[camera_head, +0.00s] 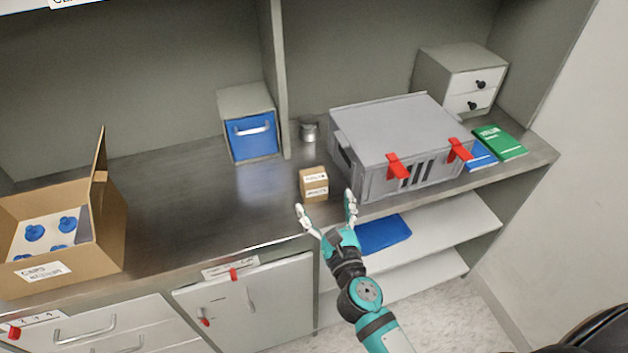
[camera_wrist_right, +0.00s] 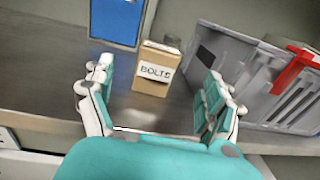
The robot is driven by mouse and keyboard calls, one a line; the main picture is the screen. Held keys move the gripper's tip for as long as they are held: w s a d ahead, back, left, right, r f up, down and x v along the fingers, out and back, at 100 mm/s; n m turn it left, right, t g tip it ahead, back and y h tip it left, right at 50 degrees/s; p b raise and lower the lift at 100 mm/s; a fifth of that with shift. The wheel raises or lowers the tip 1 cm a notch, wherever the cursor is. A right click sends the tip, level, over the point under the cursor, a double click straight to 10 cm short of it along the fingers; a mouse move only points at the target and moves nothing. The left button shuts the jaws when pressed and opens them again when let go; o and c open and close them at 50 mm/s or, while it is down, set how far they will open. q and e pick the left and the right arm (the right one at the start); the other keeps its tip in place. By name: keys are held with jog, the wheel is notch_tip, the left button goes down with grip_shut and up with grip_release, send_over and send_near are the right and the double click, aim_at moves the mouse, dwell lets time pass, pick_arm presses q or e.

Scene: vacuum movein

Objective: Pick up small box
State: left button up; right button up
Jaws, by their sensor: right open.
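The small box (camera_head: 314,184) is a brown carton with white labels, standing on the counter to the left of the grey crate. In the right wrist view the small box (camera_wrist_right: 157,70) shows a label reading "BOLTS" and sits ahead, between the spread fingers but beyond their tips. My right gripper (camera_head: 326,209) is open and empty at the counter's front edge, just in front of the box and apart from it. It also shows in the right wrist view (camera_wrist_right: 157,85). My left gripper is not in view.
The grey crate (camera_head: 385,135) with red latches stands close to the right of the box. A blue-fronted bin (camera_head: 251,137) and a small metal cup (camera_head: 309,131) are behind. An open carton (camera_head: 110,225) stands at left. The counter (camera_head: 190,195) between is clear.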

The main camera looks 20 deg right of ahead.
aim_at(317, 186)
jog(key=w, duration=0.9)
jog(key=shift+w+d+f, duration=0.15)
jog(key=shift+f, duration=0.1)
jog(key=shift+r, duration=0.1)
jog(key=shift+c, duration=1.1)
jog(key=c, duration=1.1)
jog(key=shift+c, duration=0.4)
jog(key=shift+p, duration=0.3)
